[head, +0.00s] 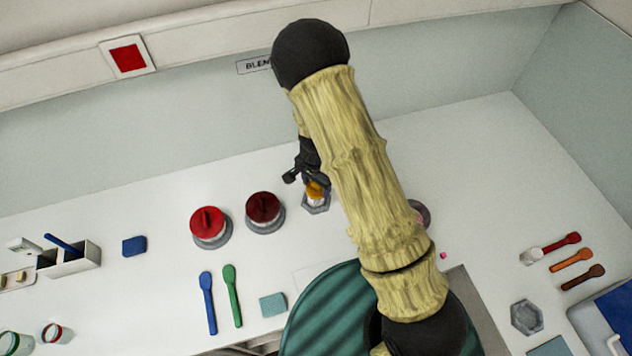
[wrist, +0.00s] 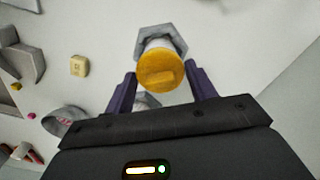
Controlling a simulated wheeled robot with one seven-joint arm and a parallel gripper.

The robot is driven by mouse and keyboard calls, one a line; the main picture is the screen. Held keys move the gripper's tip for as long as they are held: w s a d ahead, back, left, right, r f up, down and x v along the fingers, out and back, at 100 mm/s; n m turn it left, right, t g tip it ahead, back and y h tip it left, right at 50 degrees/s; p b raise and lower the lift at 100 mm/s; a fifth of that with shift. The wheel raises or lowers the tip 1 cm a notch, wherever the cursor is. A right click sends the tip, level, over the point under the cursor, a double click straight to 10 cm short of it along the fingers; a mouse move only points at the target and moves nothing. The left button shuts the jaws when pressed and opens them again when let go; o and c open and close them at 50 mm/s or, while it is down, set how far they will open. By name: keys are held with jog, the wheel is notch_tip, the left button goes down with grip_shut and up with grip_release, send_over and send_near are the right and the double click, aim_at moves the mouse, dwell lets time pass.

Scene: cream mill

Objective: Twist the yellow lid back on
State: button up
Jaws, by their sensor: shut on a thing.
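The yellow lid (head: 315,189) is at the mouth of a small white jar, which stands in a grey hexagonal holder (head: 316,208) on the counter. In the wrist view the round lid (wrist: 160,72) faces me, with a raised bar across its top. The jar's white side (wrist: 155,45) shows behind it, with the hexagonal holder (wrist: 172,36) around its base. My gripper (head: 308,180) is shut on the lid, one dark finger on each side of it. I cannot tell whether the lid sits fully down on the jar.
Two red-lidded jars (head: 208,222) (head: 263,208) stand left of the holder. Blue and green scoops (head: 232,295) lie in front of them. A caddy (head: 70,262) is at the left. An empty hexagonal holder (head: 527,316) and several scoops (head: 571,262) are at the right.

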jog(key=shift+f+m+p, duration=0.1)
jog(key=shift+m+p, duration=0.75)
jog(key=shift+m, duration=1.35)
jog(key=o, duration=1)
jog(key=shift+r+p, duration=3.1)
jog(key=shift+r, duration=0.5)
jog(key=shift+f, duration=0.1)
